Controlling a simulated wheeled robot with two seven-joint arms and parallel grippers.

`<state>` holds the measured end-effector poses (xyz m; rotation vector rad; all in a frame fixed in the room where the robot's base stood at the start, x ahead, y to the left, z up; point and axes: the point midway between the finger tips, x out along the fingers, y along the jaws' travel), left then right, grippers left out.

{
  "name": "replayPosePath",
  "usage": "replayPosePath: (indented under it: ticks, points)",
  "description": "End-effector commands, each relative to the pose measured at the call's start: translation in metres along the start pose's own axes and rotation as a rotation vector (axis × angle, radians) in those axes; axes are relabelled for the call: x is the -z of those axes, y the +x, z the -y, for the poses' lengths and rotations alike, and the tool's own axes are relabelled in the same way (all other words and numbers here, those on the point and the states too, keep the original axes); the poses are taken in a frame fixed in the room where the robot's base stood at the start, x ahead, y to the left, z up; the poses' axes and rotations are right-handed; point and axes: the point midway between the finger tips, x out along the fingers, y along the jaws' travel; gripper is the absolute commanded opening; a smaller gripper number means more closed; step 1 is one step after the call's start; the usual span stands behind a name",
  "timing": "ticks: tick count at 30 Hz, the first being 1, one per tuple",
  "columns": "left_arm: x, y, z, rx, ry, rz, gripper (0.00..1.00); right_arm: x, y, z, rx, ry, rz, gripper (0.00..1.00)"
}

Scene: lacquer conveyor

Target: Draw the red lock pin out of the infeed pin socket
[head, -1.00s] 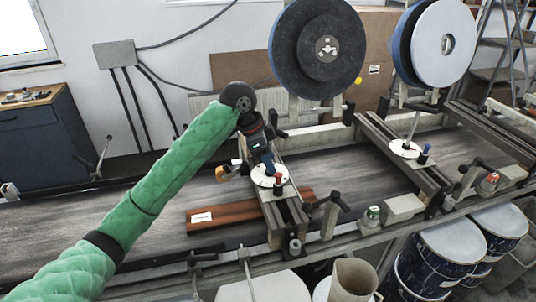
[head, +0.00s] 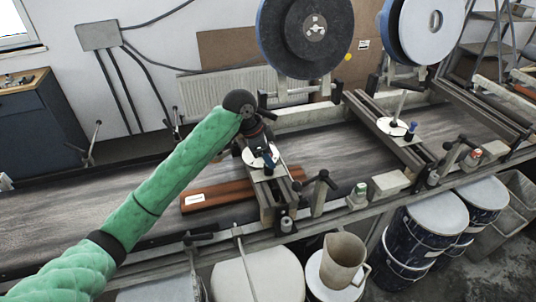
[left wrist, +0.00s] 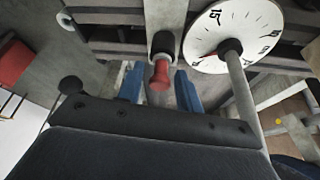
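The red lock pin (left wrist: 160,76) shows in the left wrist view, its upper end in a dark round socket (left wrist: 163,45) on a grey bracket. My left gripper (left wrist: 160,90) has one blue finger on each side of the pin, with a visible gap on both sides, so it is open. In the head view my left gripper (head: 267,157) points down at the nearer station, beside its white dial (head: 252,158). The pin is hidden there behind the gripper. The same dial shows in the left wrist view (left wrist: 233,36). My right gripper is in no view.
A reddish-brown board (head: 215,195) with a white label lies on the conveyor (head: 90,203) under the nearer station. A second station to the right has a blue pin (head: 411,129) and a dial. Clamp handles stand along the front rail; drums (head: 425,235) stand below.

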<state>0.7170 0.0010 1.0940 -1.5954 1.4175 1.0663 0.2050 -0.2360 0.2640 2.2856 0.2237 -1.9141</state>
Motion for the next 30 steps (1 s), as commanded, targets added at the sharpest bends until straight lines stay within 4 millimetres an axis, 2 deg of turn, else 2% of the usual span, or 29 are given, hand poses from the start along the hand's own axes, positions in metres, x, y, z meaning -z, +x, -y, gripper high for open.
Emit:
replayPosePath:
  ticks: [1,5,6,7,9,10,30]
  points:
    - [0.0,0.0,0.0,0.0,0.0,0.0,0.25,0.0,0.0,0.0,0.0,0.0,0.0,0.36]
    - [0.0,0.0,0.0,0.0,0.0,0.0,0.0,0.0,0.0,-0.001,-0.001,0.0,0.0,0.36]
    - [0.0,0.0,0.0,0.0,0.0,0.0,0.0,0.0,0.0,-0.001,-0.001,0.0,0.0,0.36]
    - [0.0,0.0,0.0,0.0,0.0,0.0,0.15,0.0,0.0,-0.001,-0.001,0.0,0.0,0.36]
    - [0.0,0.0,0.0,0.0,0.0,0.0,0.01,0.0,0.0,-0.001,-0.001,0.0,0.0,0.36]
    - [0.0,0.0,0.0,0.0,0.0,0.0,0.0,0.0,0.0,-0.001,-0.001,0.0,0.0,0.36]
    - [0.006,-0.016,0.0,0.0,0.0,0.0,0.0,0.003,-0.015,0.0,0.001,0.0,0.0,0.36]
